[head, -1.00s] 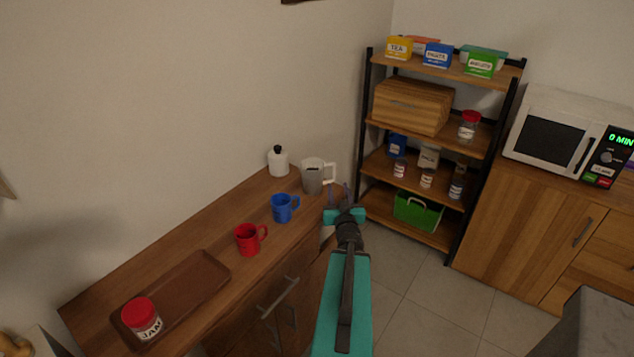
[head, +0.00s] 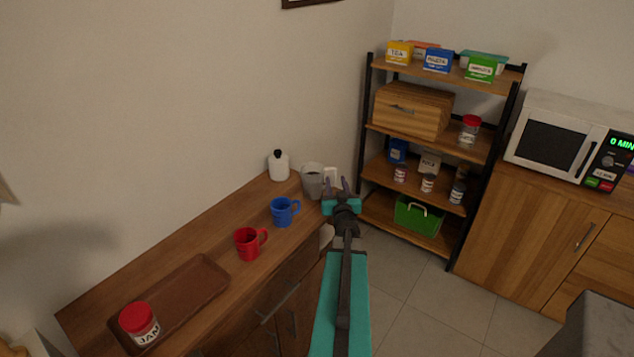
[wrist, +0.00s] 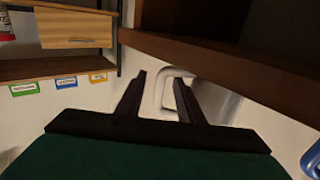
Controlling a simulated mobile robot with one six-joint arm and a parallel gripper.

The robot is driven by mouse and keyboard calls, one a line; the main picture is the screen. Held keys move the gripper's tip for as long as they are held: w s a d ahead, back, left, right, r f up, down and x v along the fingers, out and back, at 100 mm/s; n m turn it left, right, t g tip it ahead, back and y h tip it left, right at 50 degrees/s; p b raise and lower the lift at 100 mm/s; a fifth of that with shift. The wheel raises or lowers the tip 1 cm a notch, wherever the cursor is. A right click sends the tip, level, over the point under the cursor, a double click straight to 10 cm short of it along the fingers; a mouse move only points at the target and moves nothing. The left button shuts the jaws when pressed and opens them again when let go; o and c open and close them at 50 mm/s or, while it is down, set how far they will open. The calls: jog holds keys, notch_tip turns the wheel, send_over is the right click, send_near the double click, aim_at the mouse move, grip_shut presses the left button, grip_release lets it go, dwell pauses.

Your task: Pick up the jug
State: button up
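The jug (head: 312,182) is a grey, open-topped pitcher with a white handle on its right side. It stands upright at the far right end of the wooden counter. My gripper (head: 335,182) is at the handle, with its two fingers apart and pointing toward it; the fingers partly cover the handle in the head view. In the wrist view, my open gripper (wrist: 161,78) has the white handle of the jug (wrist: 171,72) in front of and between its fingertips. I cannot tell whether a finger touches the handle.
A white bottle with a black cap (head: 279,166) stands just left of the jug. A blue mug (head: 283,212) and a red mug (head: 247,244) stand nearer, then a brown tray (head: 195,290) with a jam jar (head: 138,323). A shelf rack (head: 365,150) stands right of the counter.

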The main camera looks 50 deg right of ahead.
jog(key=shift+w+d, duration=0.2)
jog(key=shift+d, duration=0.05)
dwell(0.3)
jog(key=shift+p+x, duration=1.3)
jog(key=shift+x, duration=1.25)
jog(key=shift+c, duration=0.4)
grip_shut()
jog(key=shift+r, duration=0.1)
